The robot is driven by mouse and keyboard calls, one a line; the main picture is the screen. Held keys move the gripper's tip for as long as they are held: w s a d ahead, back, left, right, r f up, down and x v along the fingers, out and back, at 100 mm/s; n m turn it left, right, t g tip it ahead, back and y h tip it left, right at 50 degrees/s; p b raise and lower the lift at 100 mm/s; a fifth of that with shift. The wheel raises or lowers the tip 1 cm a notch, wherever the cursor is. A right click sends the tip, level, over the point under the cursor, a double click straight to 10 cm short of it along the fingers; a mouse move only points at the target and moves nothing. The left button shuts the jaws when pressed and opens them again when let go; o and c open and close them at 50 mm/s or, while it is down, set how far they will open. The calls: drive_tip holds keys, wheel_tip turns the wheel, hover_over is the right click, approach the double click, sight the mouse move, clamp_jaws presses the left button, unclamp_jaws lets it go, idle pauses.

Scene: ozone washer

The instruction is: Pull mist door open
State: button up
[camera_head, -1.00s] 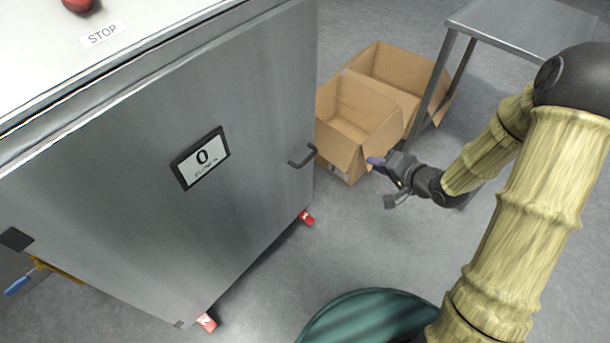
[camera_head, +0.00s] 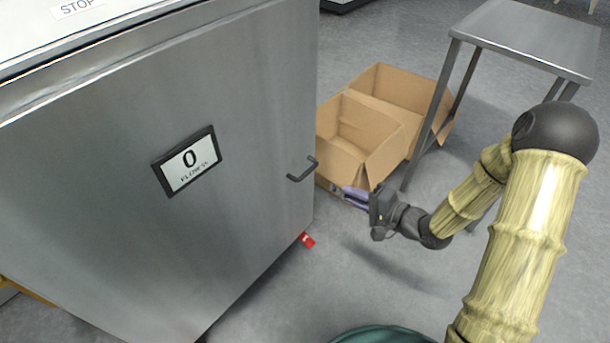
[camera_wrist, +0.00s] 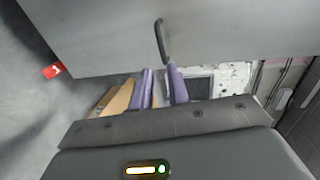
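The mist door (camera_head: 110,225) is a large grey metal panel with a "0" label, and it looks shut. Its dark bar handle (camera_head: 302,169) sticks out near the right edge. My gripper (camera_head: 356,196) is to the right of the handle and a little lower in the head view, apart from it. In the wrist view the two purple fingers of my gripper (camera_wrist: 162,86) are spread with an empty gap. The handle (camera_wrist: 162,42) shows ahead of the fingertips, roughly in line with that gap. The door face (camera_wrist: 90,35) fills the top of the wrist view.
Open cardboard boxes (camera_head: 385,112) stand on the floor behind my gripper. A steel table (camera_head: 530,38) stands at the upper right. A red foot marker (camera_head: 306,240) is under the cabinet's right corner. The grey floor in front of the door's right side is clear.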

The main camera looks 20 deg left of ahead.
sight(305, 173)
drive_tip(key=b+x, duration=0.5)
drive_tip(key=x, duration=1.1)
drive_tip(key=shift+w, duration=0.15)
clamp_jaws()
